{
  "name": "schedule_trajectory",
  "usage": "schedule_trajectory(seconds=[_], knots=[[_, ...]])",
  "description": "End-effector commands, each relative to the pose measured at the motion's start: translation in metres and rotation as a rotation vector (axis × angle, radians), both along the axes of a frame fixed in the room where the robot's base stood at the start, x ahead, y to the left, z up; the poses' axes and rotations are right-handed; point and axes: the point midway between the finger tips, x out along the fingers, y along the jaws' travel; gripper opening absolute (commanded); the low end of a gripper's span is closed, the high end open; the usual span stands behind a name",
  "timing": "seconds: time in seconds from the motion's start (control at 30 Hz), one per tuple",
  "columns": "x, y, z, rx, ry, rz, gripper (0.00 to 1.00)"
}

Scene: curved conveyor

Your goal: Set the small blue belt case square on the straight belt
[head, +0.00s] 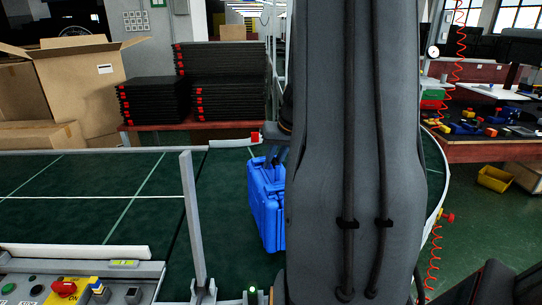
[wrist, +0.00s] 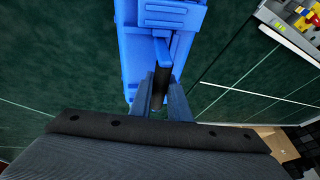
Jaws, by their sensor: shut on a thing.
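The small blue belt case (head: 266,205) hangs upright over the green belt in the head view, partly hidden behind my arm. In the wrist view the blue case (wrist: 130,50) fills the top middle, with its dark handle between my fingers. My gripper (wrist: 163,90) is shut on that handle. In the head view my gripper (head: 276,156) shows only in part beside my arm. The straight belt (head: 90,205) is dark green with pale lines and lies to the left of the case. I cannot tell whether the case touches the belt.
A white rail post (head: 193,225) stands at the belt's near edge, left of the case. A control panel (head: 80,285) with a red button sits at the front left. Black stacked trays (head: 222,85) and a cardboard box (head: 80,80) stand behind. The left belt is clear.

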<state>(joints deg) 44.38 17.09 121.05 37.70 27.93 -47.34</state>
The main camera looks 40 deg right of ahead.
Motion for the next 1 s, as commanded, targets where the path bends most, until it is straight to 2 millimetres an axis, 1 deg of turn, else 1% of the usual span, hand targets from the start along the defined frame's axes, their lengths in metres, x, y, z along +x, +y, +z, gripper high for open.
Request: schedule_trajectory(seconds=[0.07, 0.3, 0.4, 0.87, 0.9, 1.0], knots=[[0.001, 0.0, -0.003, 0.0, -0.002, -0.001, 0.0], [0.001, 0.001, -0.03, 0.0, 0.0, 0.001, 0.0], [0.001, 0.001, -0.037, 0.0, 0.0, 0.002, 0.0], [0.002, 0.001, -0.041, -0.003, -0.002, 0.003, 0.0], [0.001, 0.002, -0.042, 0.0, 0.0, 0.003, 0.21], [0.001, 0.002, -0.041, 0.0, 0.0, 0.003, 0.35]])
